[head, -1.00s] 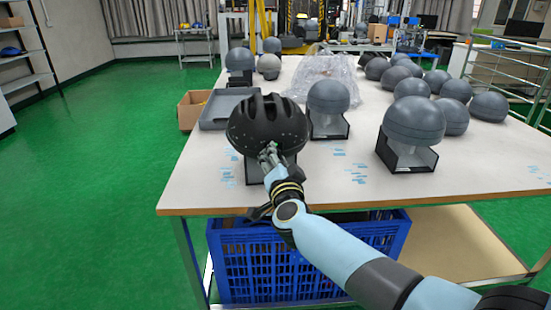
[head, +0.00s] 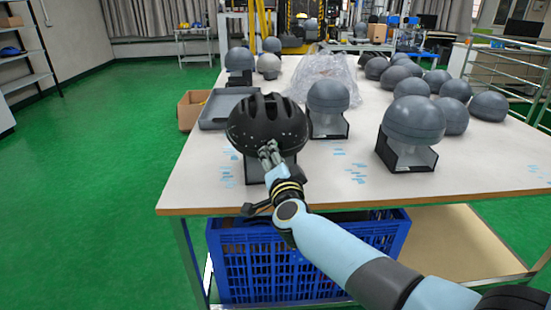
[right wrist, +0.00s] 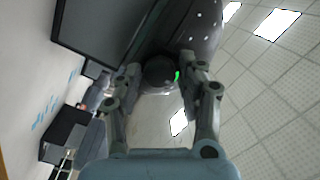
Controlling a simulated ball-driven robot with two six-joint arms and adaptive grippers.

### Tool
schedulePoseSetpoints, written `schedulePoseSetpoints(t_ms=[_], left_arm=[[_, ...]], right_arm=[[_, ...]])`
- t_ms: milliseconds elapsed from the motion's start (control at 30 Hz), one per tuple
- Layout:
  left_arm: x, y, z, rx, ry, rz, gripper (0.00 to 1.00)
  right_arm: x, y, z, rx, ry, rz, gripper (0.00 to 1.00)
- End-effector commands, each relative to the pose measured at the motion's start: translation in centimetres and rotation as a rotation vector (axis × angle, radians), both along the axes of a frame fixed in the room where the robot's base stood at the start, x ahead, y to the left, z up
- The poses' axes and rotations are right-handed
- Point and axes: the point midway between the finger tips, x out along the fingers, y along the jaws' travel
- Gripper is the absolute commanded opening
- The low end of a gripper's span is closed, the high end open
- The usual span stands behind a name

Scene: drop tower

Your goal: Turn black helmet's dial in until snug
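The black helmet (head: 267,118) sits at the front edge of the table, on a dark stand (head: 255,170). My right gripper (head: 268,150) is at the helmet's near lower rim. In the right wrist view, the round dark dial (right wrist: 160,72) with a green mark lies between my right gripper's two fingertips (right wrist: 161,68). The fingers are at or very near its sides; I cannot tell whether they press on it. The helmet's dark shell (right wrist: 195,35) fills the top of that view. In the head view the dial is hidden behind the fingers. My left gripper is not in view.
Grey domes on black stands (head: 412,122) (head: 328,98) stand right of the helmet, with several loose domes behind. A grey tray (head: 222,110) and a cardboard box (head: 192,108) are at left. A blue crate (head: 285,270) is under the table (head: 460,185).

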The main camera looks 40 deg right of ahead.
Motion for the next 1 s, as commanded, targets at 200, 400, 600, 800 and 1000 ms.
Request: schedulePoseSetpoints(t_ms=[200,400,600,800,1000], left_arm=[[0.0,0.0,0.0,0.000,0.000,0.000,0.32],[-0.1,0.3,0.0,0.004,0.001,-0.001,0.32],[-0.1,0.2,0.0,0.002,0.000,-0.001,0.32],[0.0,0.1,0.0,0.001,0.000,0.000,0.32],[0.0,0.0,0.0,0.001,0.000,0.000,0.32]], right_arm=[[0.0,0.0,0.0,0.000,0.000,0.000,0.55],[-0.3,0.2,-0.1,0.001,0.001,0.000,0.55],[-3.3,1.5,-0.2,0.002,0.003,0.000,0.55],[-7.3,3.5,-0.3,0.002,0.003,0.000,0.55],[-10.1,4.8,-0.2,0.000,0.002,0.000,0.55]])
